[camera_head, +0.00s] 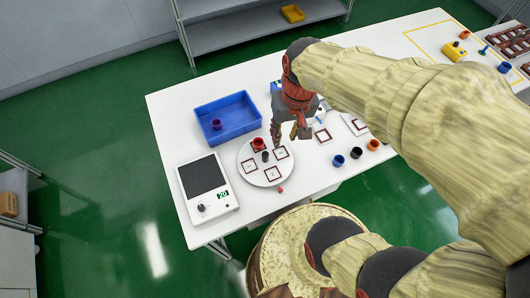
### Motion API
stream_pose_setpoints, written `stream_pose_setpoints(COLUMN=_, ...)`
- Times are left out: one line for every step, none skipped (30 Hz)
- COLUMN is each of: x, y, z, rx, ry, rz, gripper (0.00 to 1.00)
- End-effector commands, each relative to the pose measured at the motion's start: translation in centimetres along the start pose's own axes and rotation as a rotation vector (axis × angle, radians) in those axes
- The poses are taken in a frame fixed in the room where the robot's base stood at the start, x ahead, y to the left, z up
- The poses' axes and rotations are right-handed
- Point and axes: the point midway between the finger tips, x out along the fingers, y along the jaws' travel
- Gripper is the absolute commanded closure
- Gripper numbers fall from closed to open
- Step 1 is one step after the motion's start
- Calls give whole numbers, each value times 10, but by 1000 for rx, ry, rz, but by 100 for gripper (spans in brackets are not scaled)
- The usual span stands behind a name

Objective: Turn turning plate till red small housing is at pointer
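The turning plate (246,169) is a white disc on the white table, with several dark-framed squares on it. The red small housing (258,144) stands on the plate's far side. A small dark upright piece (265,156) is near the plate's middle. A small red mark, seemingly the pointer (280,189), is at the plate's near edge, roughly opposite the housing. My gripper (285,138) points down over the plate's far right edge, right of the housing. Its fingers look apart, with nothing seen between them. Whether a finger touches the plate cannot be told.
A blue bin (229,105) with a small purplish cup (216,124) stands behind the plate. A scale-like device (207,188) is at left. Blue, black and orange cups (356,153) stand at right. My arm covers part of the table's right side.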

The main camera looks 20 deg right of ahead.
Motion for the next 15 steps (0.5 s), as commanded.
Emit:
stream_pose_setpoints(x=12, y=3, z=-4, rx=39, ry=-47, rz=-5, gripper=74)
stream_pose_setpoints(x=19, y=4, z=-6, rx=63, ry=-70, rz=-10, gripper=74)
stream_pose_setpoints(x=28, y=5, z=-8, rx=95, ry=-101, rz=-16, gripper=74)
stream_pose_setpoints(x=35, y=6, z=-10, rx=121, ry=-125, rz=-20, gripper=74)
stream_pose_setpoints(x=42, y=6, z=-12, rx=149, ry=-148, rz=-24, gripper=74)
stream_pose_setpoints(x=52, y=7, z=-14, rx=185, ry=-178, rz=-30, gripper=74)
stream_pose_setpoints(x=59, y=8, z=-16, rx=215, ry=-200, rz=-34, gripper=74)
stream_pose_setpoints(x=66, y=8, z=-17, rx=246, ry=-223, rz=-39, gripper=74)
stream_pose_setpoints(x=76, y=9, z=-19, rx=289, ry=-253, rz=-44, gripper=74)
stream_pose_setpoints(x=84, y=9, z=-21, rx=320, ry=-275, rz=-48, gripper=74)
stream_pose_setpoints(x=91, y=10, z=-22, rx=355, ry=-296, rz=-52, gripper=74)
stream_pose_setpoints(x=102, y=10, z=-24, rx=401, ry=-324, rz=-56, gripper=74)
stream_pose_setpoints(x=109, y=10, z=-26, rx=435, ry=-343, rz=-60, gripper=74)
stream_pose_setpoints(x=117, y=9, z=-27, rx=471, ry=-363, rz=-62, gripper=74)
stream_pose_setpoints(x=126, y=8, z=-30, rx=520, ry=-387, rz=-66, gripper=74)
